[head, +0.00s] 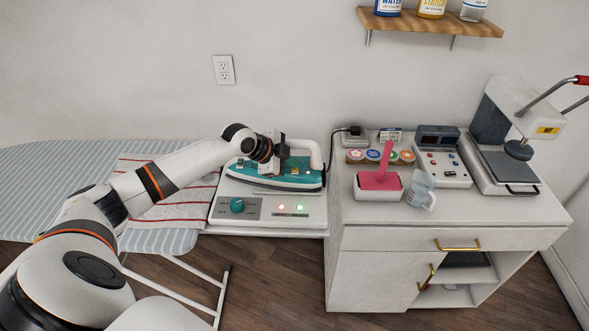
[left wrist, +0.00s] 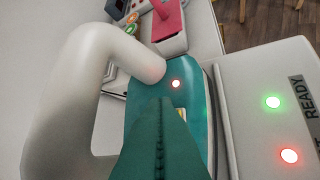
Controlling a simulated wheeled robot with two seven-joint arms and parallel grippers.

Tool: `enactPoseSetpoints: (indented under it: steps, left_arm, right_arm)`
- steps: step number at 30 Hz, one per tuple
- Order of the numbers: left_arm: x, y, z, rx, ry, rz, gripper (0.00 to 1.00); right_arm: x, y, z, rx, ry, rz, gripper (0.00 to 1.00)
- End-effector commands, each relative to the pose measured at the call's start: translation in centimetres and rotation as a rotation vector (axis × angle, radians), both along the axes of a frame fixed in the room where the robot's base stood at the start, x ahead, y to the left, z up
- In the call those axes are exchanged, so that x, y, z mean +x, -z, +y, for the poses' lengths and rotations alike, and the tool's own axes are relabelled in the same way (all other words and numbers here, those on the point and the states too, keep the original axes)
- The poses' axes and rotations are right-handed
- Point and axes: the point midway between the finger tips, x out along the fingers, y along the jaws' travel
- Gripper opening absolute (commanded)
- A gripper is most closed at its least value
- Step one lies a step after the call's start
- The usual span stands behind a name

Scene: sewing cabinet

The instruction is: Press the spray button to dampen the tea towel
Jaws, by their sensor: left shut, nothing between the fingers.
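The teal iron (head: 300,180) with a white handle (head: 316,152) sits on its white station (head: 240,190). The tea towel (head: 165,208), pale with red stripes, lies on the ironing board, partly behind my left arm. My left gripper (head: 283,154) is over the iron, beside its handle. In the left wrist view, its closed fingers (left wrist: 165,102) point at the teal body (left wrist: 195,90), near a small red light (left wrist: 176,84). Whether they touch it is unclear. I cannot clearly make out the spray button; the gripper covers part of the iron's top. My right gripper is not in view.
The station has a teal dial (head: 237,205) and lit red and green lights. The striped ironing board (head: 50,170) is left. A white cabinet (head: 375,235) at right holds a pink-topped box (head: 379,190), a clear jug (head: 420,190) and a press (head: 505,125). A shelf (head: 440,22) hangs above.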

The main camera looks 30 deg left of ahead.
Motion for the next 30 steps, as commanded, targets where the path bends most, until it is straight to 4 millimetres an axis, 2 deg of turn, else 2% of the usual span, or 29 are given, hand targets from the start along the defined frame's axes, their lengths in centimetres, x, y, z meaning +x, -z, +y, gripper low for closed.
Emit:
enactPoseSetpoints:
  steps: [30]
  left_arm:
    - [0.0, 0.94, -0.02, 0.0, 0.0, 0.0, 0.0]
  right_arm:
    - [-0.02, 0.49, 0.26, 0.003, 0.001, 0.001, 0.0]
